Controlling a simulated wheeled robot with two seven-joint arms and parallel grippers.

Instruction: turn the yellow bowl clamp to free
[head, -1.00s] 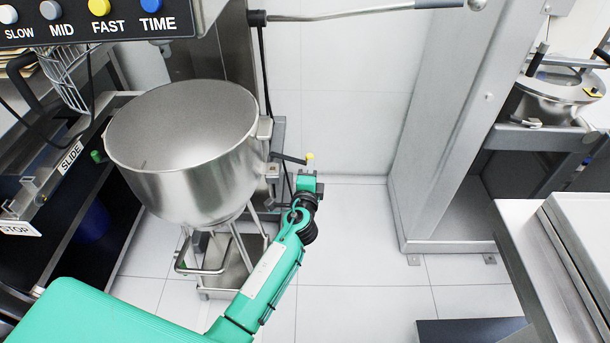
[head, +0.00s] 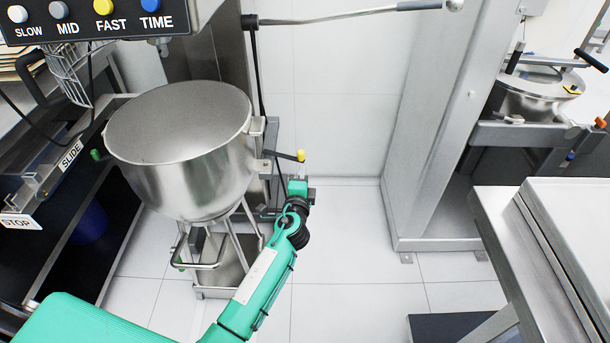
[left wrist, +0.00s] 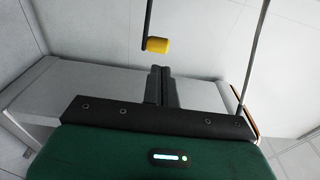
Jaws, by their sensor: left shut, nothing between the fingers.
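The clamp lever's yellow knob (head: 300,156) sits at the end of a dark arm on the right side of the steel bowl (head: 185,150). In the left wrist view the yellow knob (left wrist: 157,45) hangs from a thin dark rod, just beyond the fingertips. My left gripper (head: 301,172) is just below the knob in the head view. Its dark fingers (left wrist: 160,70) are together with nothing between them. I see no grip on the knob, and cannot tell whether the fingertips touch it. My right gripper is not in view.
A control panel (head: 95,20) is at the upper left. A grey column (head: 435,130) stands to the right, with a second bowl (head: 540,95) beyond it. A steel table (head: 510,235) is at the right. White floor is clear between.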

